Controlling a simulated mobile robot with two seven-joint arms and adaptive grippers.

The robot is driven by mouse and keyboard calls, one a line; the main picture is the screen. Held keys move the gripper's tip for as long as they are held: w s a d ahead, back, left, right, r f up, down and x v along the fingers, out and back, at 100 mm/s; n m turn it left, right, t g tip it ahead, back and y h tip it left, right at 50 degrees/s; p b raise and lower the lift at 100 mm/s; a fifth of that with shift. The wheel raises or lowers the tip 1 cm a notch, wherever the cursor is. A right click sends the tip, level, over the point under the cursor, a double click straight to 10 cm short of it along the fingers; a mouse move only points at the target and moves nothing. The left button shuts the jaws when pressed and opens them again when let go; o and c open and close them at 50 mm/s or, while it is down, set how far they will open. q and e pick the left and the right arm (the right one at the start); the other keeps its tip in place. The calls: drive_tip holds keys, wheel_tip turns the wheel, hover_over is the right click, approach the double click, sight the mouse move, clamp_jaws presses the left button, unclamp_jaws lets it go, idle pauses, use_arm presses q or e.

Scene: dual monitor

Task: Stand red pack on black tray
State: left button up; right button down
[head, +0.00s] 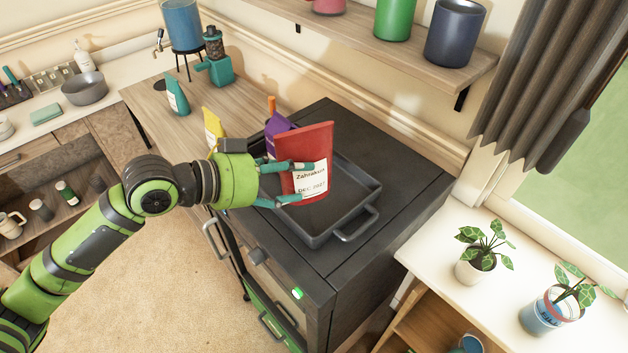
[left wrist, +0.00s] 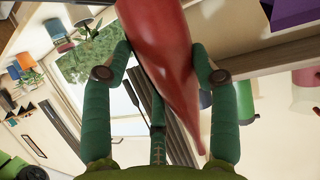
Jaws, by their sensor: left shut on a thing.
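The red pack (head: 309,150) has a white label and is upright, slightly tilted, over the left part of the black tray (head: 344,229). My left gripper (head: 297,182) comes in from the left and is shut on the red pack. Whether the pack's bottom touches the tray cannot be told. The tray lies on the dark stove top and has a handle at its front right. In the left wrist view the red pack (left wrist: 165,60) hangs between the green fingers (left wrist: 160,85). My right gripper is not in view.
A teal grinder (head: 218,70) is further back. A shelf with pots (head: 455,32) hangs above the stove. Potted plants (head: 480,262) stand on the white counter at right.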

sight(311, 185)
use_arm(q)
drive_tip(key=w+d+f, duration=0.1)
drive_tip(key=w, duration=0.1)
drive_tip(key=w+d+f+p, duration=0.1)
drive_tip(key=w+d+f, duration=0.1)
drive_tip(key=shift+w+d, duration=0.15)
drive_tip(key=shift+d, duration=0.1)
wheel_tip(311, 185, down, 4)
drive_tip(key=shift+r+p, duration=0.1)
drive_tip(key=shift+p, duration=0.6)
drive_tip(key=shift+f, duration=0.2)
drive_tip(key=shift+f, duration=0.1)
drive_tip(key=shift+f+b, duration=0.15)
drive_tip(key=shift+b, duration=0.15)
drive_tip(key=o, duration=1.2)
drive_tip(key=shift+c, duration=0.2)
